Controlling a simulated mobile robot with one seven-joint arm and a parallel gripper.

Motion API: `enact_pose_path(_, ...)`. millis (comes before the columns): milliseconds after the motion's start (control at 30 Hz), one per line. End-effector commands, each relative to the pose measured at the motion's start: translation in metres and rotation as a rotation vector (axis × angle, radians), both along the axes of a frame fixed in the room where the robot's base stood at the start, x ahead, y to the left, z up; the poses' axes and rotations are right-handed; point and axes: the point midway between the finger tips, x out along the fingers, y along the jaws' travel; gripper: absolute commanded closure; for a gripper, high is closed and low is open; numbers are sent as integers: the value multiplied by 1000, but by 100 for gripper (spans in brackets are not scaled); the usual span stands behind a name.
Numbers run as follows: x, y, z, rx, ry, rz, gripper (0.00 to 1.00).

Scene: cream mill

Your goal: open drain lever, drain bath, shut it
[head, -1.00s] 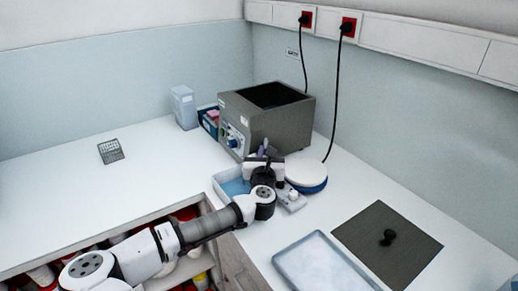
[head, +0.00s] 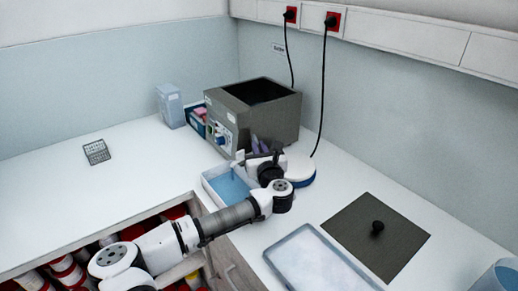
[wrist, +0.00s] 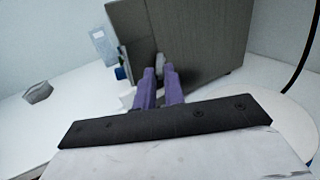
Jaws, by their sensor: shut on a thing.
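The bath (head: 262,118) is a grey metal box with an open dark top and a control panel with a blue knob on its front-left face. It also shows close up in the wrist view (wrist: 210,45). My gripper (head: 262,147) is low at the bath's near side. In the wrist view its purple fingers (wrist: 160,75) are shut on a small pale grey piece, the drain lever (wrist: 160,62), mostly hidden between the fingertips. How far the lever is turned cannot be told. The bath's inside is too dark to show its liquid level.
A shallow white tray (head: 210,179) with blue liquid stands in front of the bath, beside my arm. A round white lid with a blue rim (head: 301,170) is close on the right. A dark plate with a black knob (head: 377,228) and an empty-looking tray (head: 316,262) lie further right.

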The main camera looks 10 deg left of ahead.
Motion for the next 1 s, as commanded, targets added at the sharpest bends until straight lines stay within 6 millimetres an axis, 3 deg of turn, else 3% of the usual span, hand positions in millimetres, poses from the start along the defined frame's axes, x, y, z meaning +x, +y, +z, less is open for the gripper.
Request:
enact_pose_path(100,0,0,1,1,-3,0,80)
enact_pose_path(467,-6,-2,-1,-1,-1,-1,80)
enact_pose_path(567,-18,-8,-2,-1,-2,-3,80)
enact_pose_path(1000,-104,-44,-2,-1,-4,-3,80)
